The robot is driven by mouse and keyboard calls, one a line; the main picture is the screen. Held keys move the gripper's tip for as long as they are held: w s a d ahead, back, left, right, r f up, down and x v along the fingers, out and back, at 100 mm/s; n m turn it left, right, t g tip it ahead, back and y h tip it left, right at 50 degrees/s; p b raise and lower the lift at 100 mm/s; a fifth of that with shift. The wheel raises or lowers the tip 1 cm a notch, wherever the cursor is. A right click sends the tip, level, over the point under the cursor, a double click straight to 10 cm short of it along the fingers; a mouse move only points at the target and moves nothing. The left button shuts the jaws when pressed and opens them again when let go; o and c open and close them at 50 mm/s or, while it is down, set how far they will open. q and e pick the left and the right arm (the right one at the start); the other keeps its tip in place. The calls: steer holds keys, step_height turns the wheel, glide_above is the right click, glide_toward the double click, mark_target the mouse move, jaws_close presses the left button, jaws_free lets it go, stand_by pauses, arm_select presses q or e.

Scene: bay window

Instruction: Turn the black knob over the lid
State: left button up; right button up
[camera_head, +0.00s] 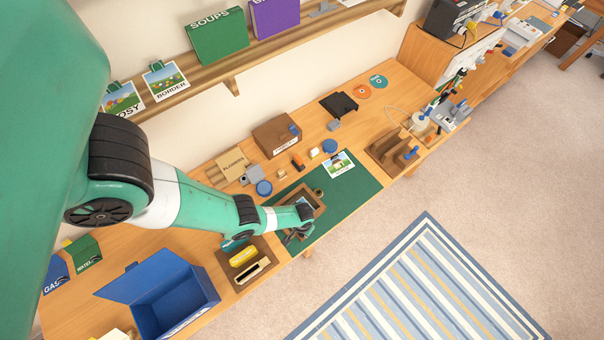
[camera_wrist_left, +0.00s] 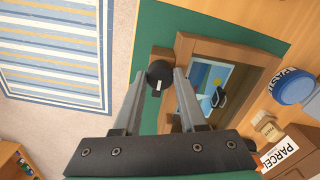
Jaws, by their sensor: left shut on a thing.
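The round black knob (camera_wrist_left: 159,74) is between my left gripper's fingers in the left wrist view. It has a small white mark on its near face. My left gripper (camera_wrist_left: 160,80) is shut on the knob, and it also shows in the head view (camera_head: 296,234). Beside the knob is a brown wooden frame (camera_wrist_left: 230,47) with a picture and a small dark part inside it. The frame lies on a green mat (camera_head: 352,198). The arm and gripper hide part of the frame in the head view. I cannot make out the lid clearly. My right gripper is out of view.
A wooden tray (camera_head: 232,268) with a yellow item and a blue open box (camera_head: 174,300) stand near the arm. A blue round tin (camera_head: 264,188) and a parcel box (camera_head: 276,137) are behind the mat.

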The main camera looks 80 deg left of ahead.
arm_select(q)
jaws_close()
steer(key=shift+n, duration=0.3)
steer(key=n, duration=0.3)
steer(key=shift+n, duration=0.3)
steer(key=n+b, duration=0.1)
steer(key=n, duration=1.2)
steer(key=shift+n, duration=0.4)
